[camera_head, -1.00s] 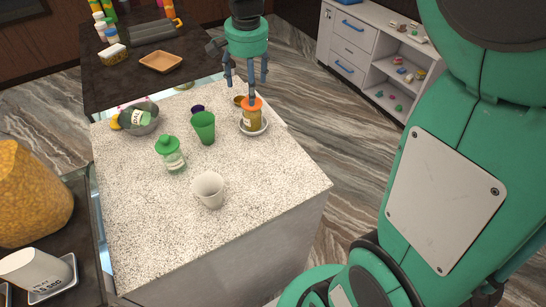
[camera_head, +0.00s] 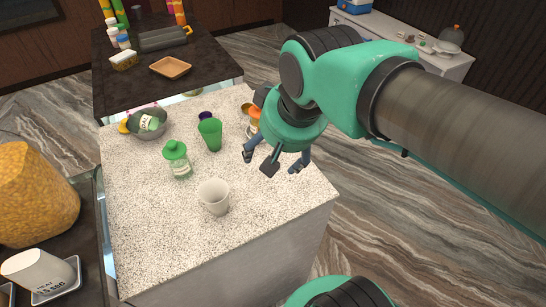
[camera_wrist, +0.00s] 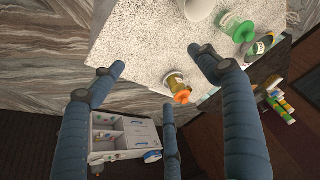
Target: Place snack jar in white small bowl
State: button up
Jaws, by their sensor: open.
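The snack jar (camera_head: 254,119), amber with an orange lid, stands at the far right corner of the speckled counter. In the head view my gripper hides much of it and most of the white small bowl around its base. The jar also shows in the wrist view (camera_wrist: 177,85), beyond the fingers and apart from them; the bowl is hard to make out there. My gripper (camera_head: 270,163) is open and empty, with its fingers spread above the right part of the counter.
A dark table (camera_head: 205,85) with an orange tray (camera_head: 170,68) stands behind. The counter's front right is clear.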

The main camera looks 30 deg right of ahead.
jog(key=shift+n+t, duration=0.3)
jog(key=shift+n, duration=0.4)
jog(key=s, duration=0.1)
jog(key=s+f, duration=0.1)
jog(key=s, duration=0.1)
jog(key=shift+s+a+f, duration=0.3)
jog(key=shift+s+a, duration=0.05)
jog(key=shift+s, duration=0.05)
notch_tip(320, 180, down, 11)
jog(key=b, duration=1.1)
